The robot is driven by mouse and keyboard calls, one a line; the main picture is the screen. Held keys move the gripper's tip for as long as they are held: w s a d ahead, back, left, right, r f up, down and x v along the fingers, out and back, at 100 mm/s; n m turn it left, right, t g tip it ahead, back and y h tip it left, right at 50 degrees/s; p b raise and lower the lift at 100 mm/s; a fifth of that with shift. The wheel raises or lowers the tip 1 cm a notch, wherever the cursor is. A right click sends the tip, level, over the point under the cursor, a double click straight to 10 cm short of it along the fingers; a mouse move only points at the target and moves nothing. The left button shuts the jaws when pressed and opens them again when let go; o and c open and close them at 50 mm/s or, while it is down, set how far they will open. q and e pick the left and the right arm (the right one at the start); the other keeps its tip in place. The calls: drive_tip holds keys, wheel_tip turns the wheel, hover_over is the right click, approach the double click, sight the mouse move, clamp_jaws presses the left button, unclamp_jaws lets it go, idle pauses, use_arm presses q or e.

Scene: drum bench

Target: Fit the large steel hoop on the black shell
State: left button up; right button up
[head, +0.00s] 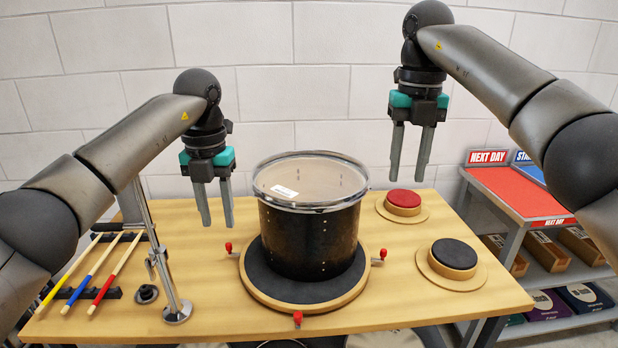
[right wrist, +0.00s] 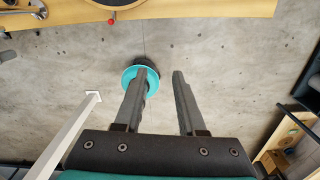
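The black shell (head: 309,240) stands upright on a round dark pad with a wooden rim (head: 305,292) at the middle of the bench. The large steel hoop (head: 310,208) is around the top of the shell, over a pale drumhead (head: 318,178); it looks about level, but I cannot tell how closely it seats all round. My left gripper (head: 217,222) is open and empty, left of the shell and apart from it. My right gripper (head: 408,178) is open and empty, higher and right of the hoop; its spread fingers also show in the right wrist view (right wrist: 160,74).
A chrome stand (head: 176,300) and several drumsticks (head: 102,270) are at the left. Red (head: 403,200) and dark (head: 454,254) round pads lie at the right. Red-knobbed clamps (head: 298,318) ring the base. A shelf unit (head: 520,195) stands beyond the bench's right edge.

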drive_tip(key=shift+w+r, duration=0.1)
drive_tip(key=shift+r, duration=1.55)
